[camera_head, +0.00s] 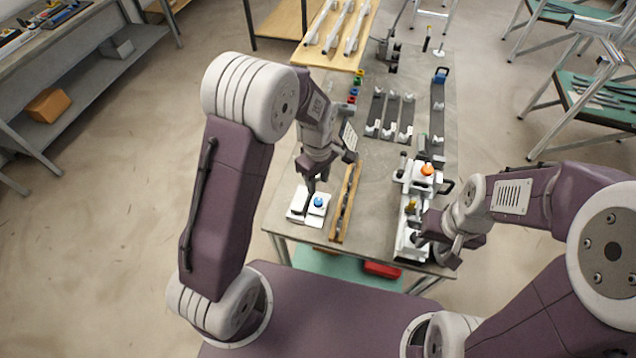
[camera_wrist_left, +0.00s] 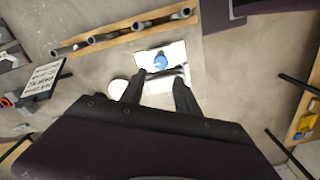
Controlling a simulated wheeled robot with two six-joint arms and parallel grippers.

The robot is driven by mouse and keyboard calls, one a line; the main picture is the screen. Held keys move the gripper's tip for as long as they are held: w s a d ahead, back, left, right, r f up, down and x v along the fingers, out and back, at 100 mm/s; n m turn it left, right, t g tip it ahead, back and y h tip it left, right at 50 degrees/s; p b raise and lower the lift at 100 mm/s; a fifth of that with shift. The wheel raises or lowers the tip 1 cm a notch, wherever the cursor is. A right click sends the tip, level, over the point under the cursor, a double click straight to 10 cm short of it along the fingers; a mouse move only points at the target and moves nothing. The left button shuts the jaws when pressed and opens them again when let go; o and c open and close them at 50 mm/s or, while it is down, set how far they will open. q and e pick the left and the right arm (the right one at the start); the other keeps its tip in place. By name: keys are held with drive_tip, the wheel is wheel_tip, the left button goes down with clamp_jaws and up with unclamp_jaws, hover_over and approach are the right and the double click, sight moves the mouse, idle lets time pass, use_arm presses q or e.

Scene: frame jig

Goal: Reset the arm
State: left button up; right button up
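My left gripper (camera_head: 310,190) points down just above a white block or plate with a blue knob (camera_head: 318,202) at the table's near left. In the left wrist view, the left gripper's two dark fingers (camera_wrist_left: 160,84) stand apart in front of the white piece with the blue knob (camera_wrist_left: 160,62), with nothing visible held between them. My right gripper (camera_head: 428,230) is at the white fixture (camera_head: 412,205) with an orange knob (camera_head: 427,169) on the table's right side. Its fingertips are partly hidden against the fixture, so its opening is unclear.
Dark rails (camera_head: 391,115) lie at mid-table. A small sign (camera_head: 349,136) stands behind the left gripper. The grey table (camera_head: 375,185) is bare between strip and fixture.

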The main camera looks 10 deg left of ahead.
use_arm(q)
drive_tip(key=s+a+m+t+b, duration=0.1)
drive_tip(key=s+a+m+b, duration=0.3)
drive_tip(key=s+m, duration=0.8)
drive_tip(key=shift+s+a+r, duration=0.3)
drive_tip(key=shift+s+a, duration=0.45)
drive_tip(key=shift+a, duration=0.35)
